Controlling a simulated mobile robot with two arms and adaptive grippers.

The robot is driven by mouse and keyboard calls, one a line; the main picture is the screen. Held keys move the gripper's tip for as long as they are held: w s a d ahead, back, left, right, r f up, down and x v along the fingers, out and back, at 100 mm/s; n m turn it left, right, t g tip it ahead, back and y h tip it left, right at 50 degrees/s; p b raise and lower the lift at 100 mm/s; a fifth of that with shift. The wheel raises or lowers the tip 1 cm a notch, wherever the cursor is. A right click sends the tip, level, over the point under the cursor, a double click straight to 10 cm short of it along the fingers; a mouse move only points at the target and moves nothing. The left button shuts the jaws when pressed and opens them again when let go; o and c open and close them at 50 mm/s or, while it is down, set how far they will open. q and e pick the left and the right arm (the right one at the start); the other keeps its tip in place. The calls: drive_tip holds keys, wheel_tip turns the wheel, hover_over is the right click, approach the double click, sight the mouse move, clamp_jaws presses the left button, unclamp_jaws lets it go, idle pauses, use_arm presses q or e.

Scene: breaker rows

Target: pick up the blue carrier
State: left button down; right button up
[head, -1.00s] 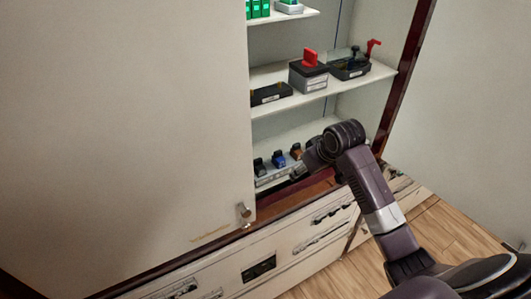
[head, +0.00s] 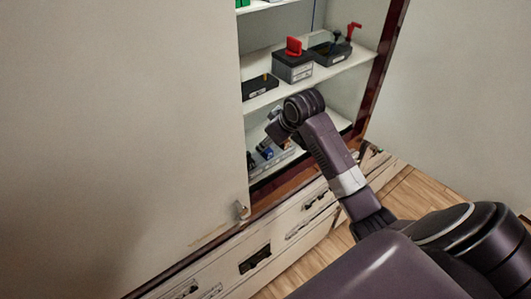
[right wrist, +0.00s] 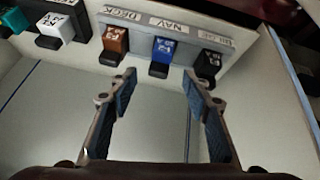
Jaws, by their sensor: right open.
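The blue carrier (right wrist: 163,48) sits in a labelled grey rack (right wrist: 170,24) in the right wrist view, between a brown carrier (right wrist: 115,40) and a black one (right wrist: 207,62). In the head view the blue carrier (head: 267,153) shows small on the bottom shelf, partly behind my right arm. My right gripper (right wrist: 158,85) is open and empty. Its fingertips are spread to either side of the blue carrier's line, short of it and apart from it. My left gripper is in neither view.
A white carrier (right wrist: 55,27) stands further along the row. Above, the middle shelf holds a grey box with a red part (head: 292,65) and black trays. A closed door panel (head: 120,120) covers the cabinet's left side. Drawers (head: 255,258) lie below.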

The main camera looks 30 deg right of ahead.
sight(267, 150)
drive_tip(key=p+x, duration=0.1)
drive_tip(key=x, duration=0.2)
drive_tip(key=shift+f, duration=0.15)
drive_tip(key=shift+w+f, duration=0.4)
drive_tip(key=shift+f, duration=0.1)
drive_tip(key=shift+s+r, duration=0.1)
drive_tip(key=shift+s, duration=0.05)
drive_tip(key=c, duration=0.4)
clamp_jaws()
drive_tip(key=shift+d+r, duration=0.1)
drive_tip(key=shift+r, duration=0.05)
